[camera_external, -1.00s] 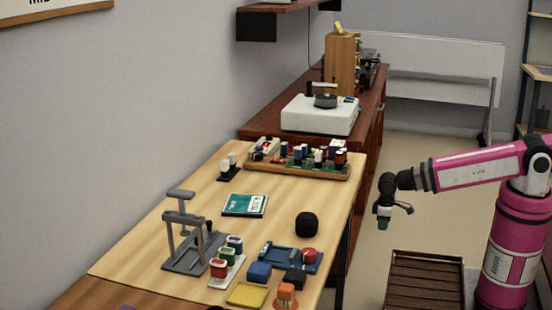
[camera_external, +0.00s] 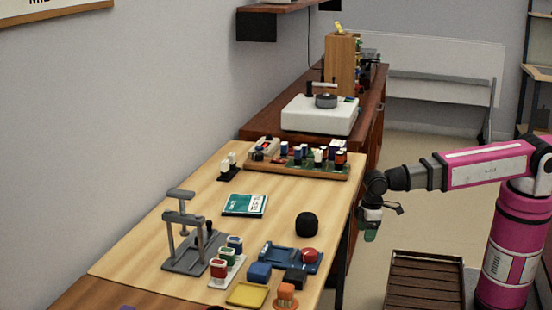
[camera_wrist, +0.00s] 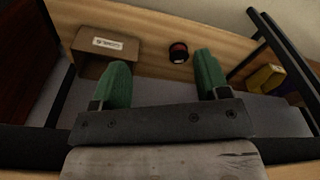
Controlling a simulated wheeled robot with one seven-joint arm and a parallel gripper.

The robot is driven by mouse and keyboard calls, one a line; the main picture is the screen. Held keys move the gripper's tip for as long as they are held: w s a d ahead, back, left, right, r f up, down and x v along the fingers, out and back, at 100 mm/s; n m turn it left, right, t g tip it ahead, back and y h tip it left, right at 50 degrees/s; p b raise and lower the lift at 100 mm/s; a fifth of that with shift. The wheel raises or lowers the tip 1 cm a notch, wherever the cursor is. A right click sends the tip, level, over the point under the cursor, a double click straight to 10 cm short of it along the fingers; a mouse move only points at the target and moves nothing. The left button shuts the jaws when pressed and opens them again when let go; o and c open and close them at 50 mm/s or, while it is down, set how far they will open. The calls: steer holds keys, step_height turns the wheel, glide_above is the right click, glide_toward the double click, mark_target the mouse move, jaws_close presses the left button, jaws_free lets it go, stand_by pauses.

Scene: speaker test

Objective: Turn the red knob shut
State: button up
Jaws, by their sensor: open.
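A round red knob (camera_external: 309,256) sits at the right end of a blue base (camera_external: 283,262) near the table's right edge. My gripper (camera_external: 371,234) hangs beyond that edge, to the right of the knob and apart from it. In the wrist view my gripper (camera_wrist: 163,80) has its two green fingers spread, with nothing between them.
A black rounded object (camera_external: 306,224) stands behind the blue base. A blue block (camera_external: 259,271) and an orange object (camera_external: 286,293) stand nearby. A slatted brown crate (camera_external: 425,280) stands below my arm. The wrist view shows a labelled brown box (camera_wrist: 85,55) at left.

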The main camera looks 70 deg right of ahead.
steer(key=a+r+n, duration=0.1)
steer(key=a+r, duration=0.2)
steer(key=a, duration=0.3)
steer(key=s+a+r+n, duration=0.1)
steer(key=a+r, duration=0.2)
steer(key=a, duration=0.3)
steer(key=a+r+n, duration=0.1)
steer(key=a+r, duration=0.2)
steer(key=a, duration=0.4)
steer(key=m+g, duration=0.1)
steer(key=m, duration=0.4)
glide_toward(310, 253)
step_height(310, 253, down, 10)
steer(key=shift+a+r, duration=0.1)
steer(key=c, duration=0.9)
